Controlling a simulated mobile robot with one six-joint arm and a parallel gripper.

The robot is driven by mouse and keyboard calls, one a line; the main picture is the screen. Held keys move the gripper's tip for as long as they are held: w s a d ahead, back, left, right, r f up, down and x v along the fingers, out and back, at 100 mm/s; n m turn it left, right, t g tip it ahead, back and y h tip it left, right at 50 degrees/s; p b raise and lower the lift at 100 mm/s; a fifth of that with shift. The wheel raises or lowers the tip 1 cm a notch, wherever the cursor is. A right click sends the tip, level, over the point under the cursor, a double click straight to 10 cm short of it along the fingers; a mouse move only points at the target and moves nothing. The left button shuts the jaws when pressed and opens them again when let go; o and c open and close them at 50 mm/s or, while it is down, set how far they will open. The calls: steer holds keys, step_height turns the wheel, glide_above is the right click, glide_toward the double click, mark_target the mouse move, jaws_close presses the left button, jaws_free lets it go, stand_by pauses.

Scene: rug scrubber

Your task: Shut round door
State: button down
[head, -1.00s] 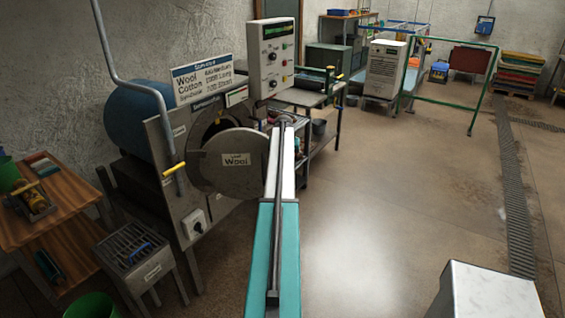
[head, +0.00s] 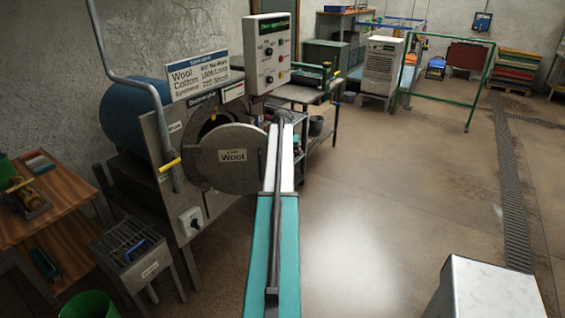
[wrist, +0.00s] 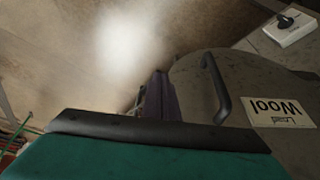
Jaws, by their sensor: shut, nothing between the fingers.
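The round door (head: 222,172) is a grey metal disc labelled "Wool" on the front of the drum machine (head: 160,150). It stands ajar, with a dark gap at the opening's upper left. In the wrist view the door (wrist: 250,80) fills the right side, with its dark bar handle (wrist: 216,88) on its face. My gripper (wrist: 157,92) is shut and empty, beside the door's edge and left of the handle. Whether it touches the door I cannot tell. In the head view my arm hides the gripper.
A control box (head: 272,55) stands above the machine. A wooden bench (head: 50,225) and a small metal stand (head: 128,250) are at left.

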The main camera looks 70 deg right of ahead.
steer(key=b+v, duration=0.2)
steer(key=v, duration=0.6)
steer(key=shift+s, duration=0.35)
steer(key=shift+d+r, duration=0.15)
